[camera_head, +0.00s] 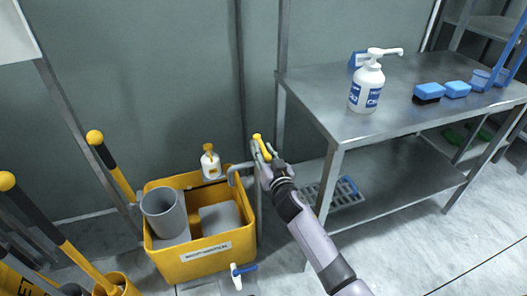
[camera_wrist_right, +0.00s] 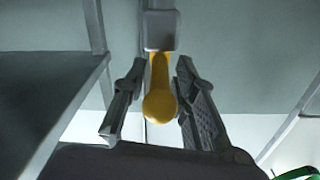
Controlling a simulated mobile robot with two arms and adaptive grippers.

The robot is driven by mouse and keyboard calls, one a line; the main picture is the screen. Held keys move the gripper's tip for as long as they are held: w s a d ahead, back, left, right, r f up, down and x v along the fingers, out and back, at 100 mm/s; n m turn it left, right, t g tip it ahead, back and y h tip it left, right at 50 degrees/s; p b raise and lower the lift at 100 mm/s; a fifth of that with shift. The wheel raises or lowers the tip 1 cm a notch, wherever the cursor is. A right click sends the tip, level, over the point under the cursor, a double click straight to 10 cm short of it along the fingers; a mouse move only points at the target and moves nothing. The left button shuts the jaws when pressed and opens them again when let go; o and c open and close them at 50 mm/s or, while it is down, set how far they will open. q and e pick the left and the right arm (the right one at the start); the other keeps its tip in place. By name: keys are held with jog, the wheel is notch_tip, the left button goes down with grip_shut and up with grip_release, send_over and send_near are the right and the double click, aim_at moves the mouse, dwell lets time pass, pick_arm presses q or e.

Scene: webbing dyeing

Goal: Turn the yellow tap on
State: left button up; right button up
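The yellow tap (camera_head: 262,146) is a short yellow lever on a grey spout and pipe at the right rear of the yellow tub. In the right wrist view the yellow tap (camera_wrist_right: 160,95) hangs from a grey block, its rounded end between my fingers. My right gripper (camera_head: 266,160) is at the tap, its fingers partly hidden there. In the right wrist view my right gripper (camera_wrist_right: 158,100) is open, one finger on each side of the lever, with a gap visible on both sides. My left gripper is not in view.
The yellow tub (camera_head: 205,255) holds a grey cylinder (camera_head: 165,212). A bottle with a yellow top (camera_head: 210,162) stands at its rear edge. A steel table (camera_head: 400,110) with a pump bottle (camera_head: 368,85) is close on the right. Yellow-handled tools (camera_head: 112,165) stand left.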

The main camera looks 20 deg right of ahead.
grip_shut()
dwell(0.4)
jog(key=y+p, duration=0.1)
jog(key=n+y+p, duration=0.1)
jog(key=shift+d+r+n+y+p, duration=0.15)
jog(key=shift+d+n+y+p, duration=0.15)
jog(key=shift+d+p, duration=0.1)
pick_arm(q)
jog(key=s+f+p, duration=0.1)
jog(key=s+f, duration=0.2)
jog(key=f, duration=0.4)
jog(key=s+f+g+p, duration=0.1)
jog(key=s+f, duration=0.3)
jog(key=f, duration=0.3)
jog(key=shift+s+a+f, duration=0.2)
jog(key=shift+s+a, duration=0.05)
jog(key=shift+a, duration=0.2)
pick_arm(e)
jog(key=n+y, duration=0.1)
jog(key=d+n+g+y, duration=0.1)
jog(key=y, duration=0.1)
jog(key=n+y, duration=0.1)
jog(key=shift+w+d+g, duration=0.2)
jog(key=shift+w+g, duration=0.05)
jog(key=shift+g, duration=0.05)
